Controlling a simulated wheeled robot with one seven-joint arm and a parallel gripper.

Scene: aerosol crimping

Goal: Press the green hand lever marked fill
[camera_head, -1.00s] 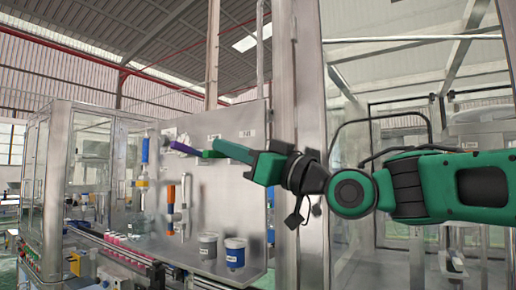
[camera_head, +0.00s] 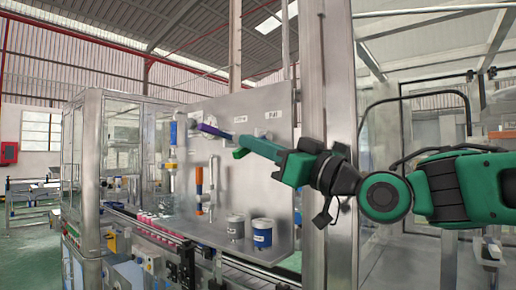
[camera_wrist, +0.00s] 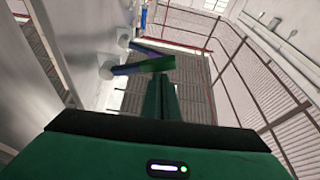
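The green lever (camera_head: 241,153) juts from the upright metal panel. Only its end shows beside my gripper in the head view. In the wrist view the green lever (camera_wrist: 158,64) lies across the front of my fingers, with a blue stretch toward its pivot. My gripper (camera_head: 242,140) lies just above and against the lever, its fingers together with no object seen between them. It also shows in the wrist view (camera_wrist: 160,78). Whether the fingertips touch firmly is hard to tell. The label that seems to read fill (camera_head: 271,115) is on the panel above.
A purple-blue lever (camera_head: 212,131) sits close by, to the left and above the green one. A metal post (camera_head: 313,100) stands near my arm.

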